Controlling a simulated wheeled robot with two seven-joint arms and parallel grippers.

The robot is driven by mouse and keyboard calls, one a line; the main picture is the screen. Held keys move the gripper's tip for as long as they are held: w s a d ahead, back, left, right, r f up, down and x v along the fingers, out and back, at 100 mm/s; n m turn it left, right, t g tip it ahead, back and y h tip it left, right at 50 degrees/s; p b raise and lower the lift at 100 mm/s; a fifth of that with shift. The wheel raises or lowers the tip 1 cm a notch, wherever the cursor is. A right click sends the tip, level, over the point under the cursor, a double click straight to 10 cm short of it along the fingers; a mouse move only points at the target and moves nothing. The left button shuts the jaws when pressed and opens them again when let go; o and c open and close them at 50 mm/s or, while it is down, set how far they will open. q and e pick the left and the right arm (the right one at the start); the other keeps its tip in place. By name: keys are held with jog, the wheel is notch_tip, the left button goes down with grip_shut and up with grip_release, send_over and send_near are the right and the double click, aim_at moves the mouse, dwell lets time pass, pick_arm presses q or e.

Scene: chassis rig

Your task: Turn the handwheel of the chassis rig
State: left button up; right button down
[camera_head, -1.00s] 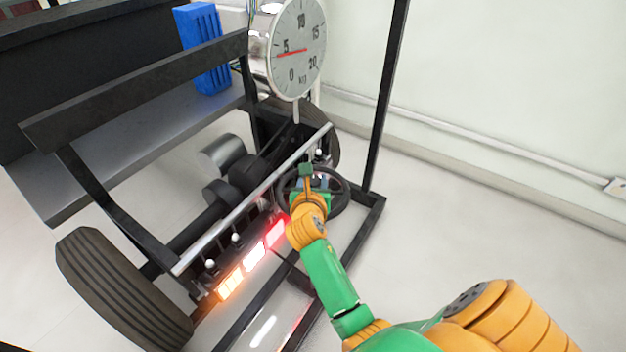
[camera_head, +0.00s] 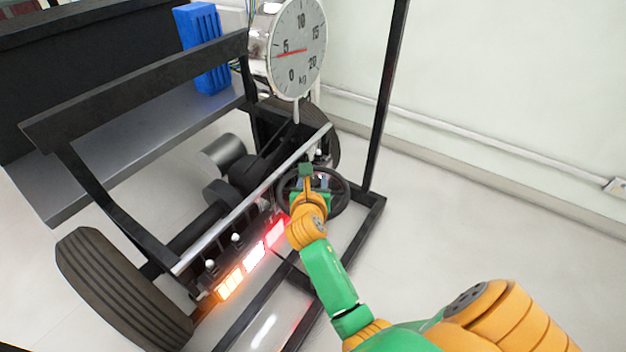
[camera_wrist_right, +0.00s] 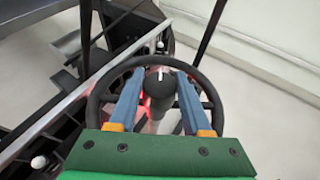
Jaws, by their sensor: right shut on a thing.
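The handwheel (camera_head: 342,203) is a black spoked wheel at the near right corner of the chassis rig. It also shows in the right wrist view (camera_wrist_right: 97,103), with a dark central hub (camera_wrist_right: 159,88) bearing a white mark. My right gripper (camera_head: 315,181) reaches in from the lower right over the wheel. In the right wrist view its two blue fingers (camera_wrist_right: 160,76) lie one on each side of the hub, shut on the handwheel there. The fingers and green palm hide part of the rim and spokes. My left gripper is not in view.
A round dial gauge (camera_head: 298,48) stands behind the wheel, its red needle near 5. A silver bar (camera_head: 255,200) and lit lamps (camera_head: 254,256) run left of the wheel. A black upright post (camera_head: 386,95) rises behind right. A tyre (camera_head: 115,290) is at lower left. The floor at right is clear.

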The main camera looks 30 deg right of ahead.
jog(key=shift+r+p, duration=0.15)
jog(key=shift+p, duration=0.2)
jog(key=n+y+p, duration=0.1)
jog(key=p, duration=0.1)
jog(key=n+t+y+p, duration=0.1)
jog(key=p, duration=0.2)
jog(key=n+t+y+p, duration=0.1)
jog(key=n+y+p, duration=0.1)
jog(key=shift+d+r+p, duration=0.1)
jog(key=shift+r+p, duration=0.15)
jog(key=shift+p, duration=0.15)
jog(key=shift+f+n+y+p, duration=0.1)
jog(key=shift+n+y+p, duration=0.25)
jog(key=shift+n+y, duration=0.3)
jog(key=shift+f+n+t+y, duration=0.2)
jog(key=shift+n+t+y, duration=0.1)
jog(key=shift+n+y, duration=0.6)
jog(key=n+y, duration=0.1)
jog(key=n+y+b, duration=0.1)
jog(key=y, duration=0.1)
jog(key=shift+f, duration=0.25)
jog(key=shift+n+y+b, duration=0.95)
jog(key=shift+y, duration=0.2)
jog(key=shift+r+n+g+y+b, duration=0.15)
jog(key=shift+n+g+y+b, duration=0.25)
jog(key=shift+n+y+b, duration=0.25)
